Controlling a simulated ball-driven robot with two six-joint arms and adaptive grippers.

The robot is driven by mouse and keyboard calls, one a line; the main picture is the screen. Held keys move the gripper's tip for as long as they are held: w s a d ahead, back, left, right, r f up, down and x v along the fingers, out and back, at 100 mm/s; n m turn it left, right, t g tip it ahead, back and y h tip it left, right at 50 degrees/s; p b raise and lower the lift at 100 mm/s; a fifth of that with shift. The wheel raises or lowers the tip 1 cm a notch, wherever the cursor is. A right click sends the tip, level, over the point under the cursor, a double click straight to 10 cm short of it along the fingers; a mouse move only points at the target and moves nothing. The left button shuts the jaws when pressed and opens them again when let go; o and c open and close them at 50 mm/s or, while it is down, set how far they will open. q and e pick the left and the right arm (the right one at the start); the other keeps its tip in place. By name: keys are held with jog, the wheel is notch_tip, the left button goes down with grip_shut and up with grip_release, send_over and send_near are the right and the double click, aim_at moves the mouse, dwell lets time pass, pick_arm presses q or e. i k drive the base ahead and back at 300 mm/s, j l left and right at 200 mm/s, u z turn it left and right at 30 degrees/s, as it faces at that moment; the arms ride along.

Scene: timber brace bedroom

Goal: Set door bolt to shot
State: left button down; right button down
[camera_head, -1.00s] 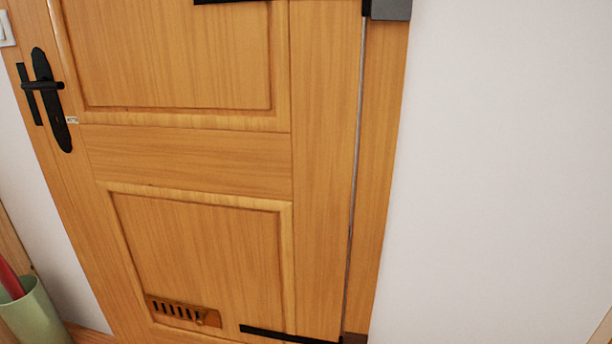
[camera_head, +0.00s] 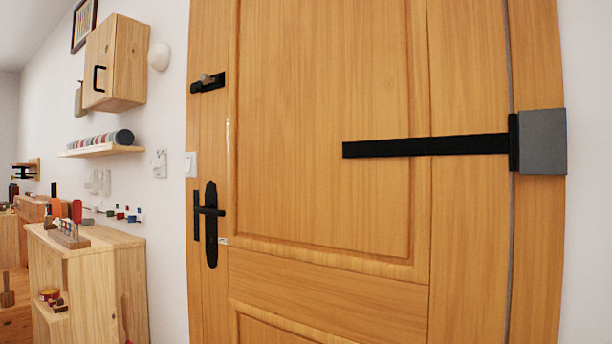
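The door bolt (camera_head: 208,83) is a small black bolt with a greyish knob, mounted near the upper left edge of the wooden door (camera_head: 330,110). It sits above the black lever handle (camera_head: 210,211). The bolt is small in view, and I cannot tell whether it is shot or drawn. The door looks closed in its frame. Neither of my grippers shows in the head view.
A black strap hinge (camera_head: 425,146) crosses the door's right side to a grey block (camera_head: 542,141). Left of the door are a light switch (camera_head: 190,164), a wall cabinet (camera_head: 114,63), a small shelf (camera_head: 102,150) and a wooden unit (camera_head: 88,280) with items on top.

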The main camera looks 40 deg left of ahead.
aim_at(205, 79)
jog(key=u, duration=1.75)
